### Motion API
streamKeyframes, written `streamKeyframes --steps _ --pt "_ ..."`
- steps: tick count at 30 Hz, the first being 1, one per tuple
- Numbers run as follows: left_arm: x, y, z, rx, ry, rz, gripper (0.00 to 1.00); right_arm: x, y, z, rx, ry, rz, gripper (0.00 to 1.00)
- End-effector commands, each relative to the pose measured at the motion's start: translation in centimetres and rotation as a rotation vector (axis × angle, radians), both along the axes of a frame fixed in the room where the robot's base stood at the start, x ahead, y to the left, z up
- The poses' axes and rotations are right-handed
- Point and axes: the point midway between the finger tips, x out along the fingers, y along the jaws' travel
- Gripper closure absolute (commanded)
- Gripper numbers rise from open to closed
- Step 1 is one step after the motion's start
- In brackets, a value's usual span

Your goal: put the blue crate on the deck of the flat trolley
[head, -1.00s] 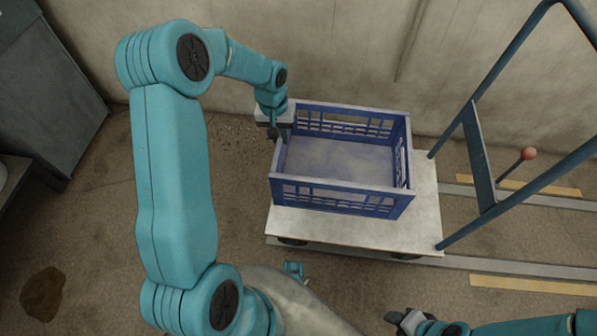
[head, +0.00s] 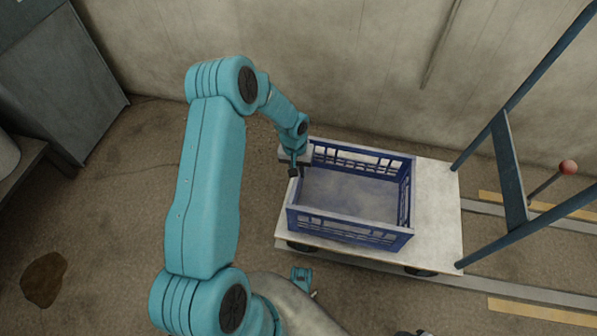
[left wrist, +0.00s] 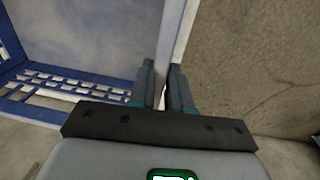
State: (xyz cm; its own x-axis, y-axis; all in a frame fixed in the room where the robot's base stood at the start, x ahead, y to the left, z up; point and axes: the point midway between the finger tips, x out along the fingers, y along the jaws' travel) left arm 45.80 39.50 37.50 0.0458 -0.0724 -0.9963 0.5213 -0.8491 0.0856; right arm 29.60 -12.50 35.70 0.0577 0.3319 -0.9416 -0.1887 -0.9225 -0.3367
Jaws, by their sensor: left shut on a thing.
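The blue crate (head: 342,228) is open-topped, empty and upright in the head view. It is over the left and middle part of the flat trolley's pale deck (head: 438,212), with bare deck to its right. It looks low on the deck, but I cannot tell whether its whole base touches. My left gripper (head: 294,172) is at the crate's left wall, shut on its rim. In the left wrist view the fingers (left wrist: 162,82) straddle this wall, with the crate's inside (left wrist: 85,35) to the left. Only a dark bit of my right gripper (head: 411,333) shows at the bottom edge.
The trolley's blue handle frame (head: 510,170) rises on the right. A red-knobbed lever (head: 568,167) stands beyond it, near floor rails and yellow strips (head: 545,313). A wall runs behind the trolley. A grey cabinet (head: 65,75) is at the far left.

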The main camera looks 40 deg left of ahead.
Motion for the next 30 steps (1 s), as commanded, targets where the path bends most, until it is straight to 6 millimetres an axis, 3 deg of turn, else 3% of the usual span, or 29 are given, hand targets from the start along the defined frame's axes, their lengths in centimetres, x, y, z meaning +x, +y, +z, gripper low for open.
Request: streamKeyframes --steps 12,13,15,24,30 --pt "0.1 0.0 -0.9 0.001 -0.004 0.000 1.00 0.1 -0.1 -0.6 -0.001 -0.003 -0.004 0.57" --pt "0.0 0.0 -0.9 0.001 -0.001 -0.001 0.72 0.1 -0.1 -0.4 -0.001 -0.003 -0.004 0.57" --pt "0.0 0.0 -0.9 0.001 -0.001 -0.001 0.57 0.1 -0.1 -0.4 -0.001 -0.003 -0.004 0.57" --pt "0.0 0.0 -0.6 0.001 -0.001 -0.001 0.57 0.1 -0.1 -0.1 0.000 -0.002 -0.003 0.57" --pt "0.0 0.2 2.7 0.001 -0.004 0.000 0.57 -0.1 0.1 1.1 0.000 0.002 0.006 0.57"
